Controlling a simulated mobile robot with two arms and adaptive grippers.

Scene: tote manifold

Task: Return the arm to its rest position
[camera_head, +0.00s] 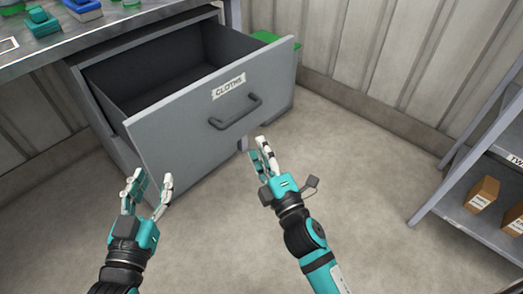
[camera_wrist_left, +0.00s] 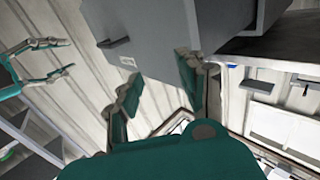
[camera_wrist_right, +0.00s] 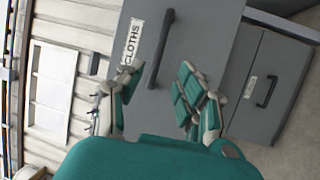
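My left gripper (camera_head: 148,190) is open and empty in the head view, in front of the left part of an open grey drawer. Its two fingers also show apart in the left wrist view (camera_wrist_left: 160,90). My right gripper (camera_head: 262,158) is in front of the drawer's right part, below the handle (camera_head: 236,112). In the right wrist view its fingers (camera_wrist_right: 155,100) are apart with nothing between them, and the handle shows beyond them. The drawer front (camera_head: 185,120), labelled CLOTHS, is pulled out, and the visible inside looks empty.
A workbench (camera_head: 110,30) above the drawer holds teal and blue items (camera_head: 42,22). A green object (camera_head: 265,37) stands behind the drawer. A shelf rack (camera_head: 455,200) with small brown boxes (camera_head: 483,193) is at the right. The floor (camera_head: 380,170) between is clear.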

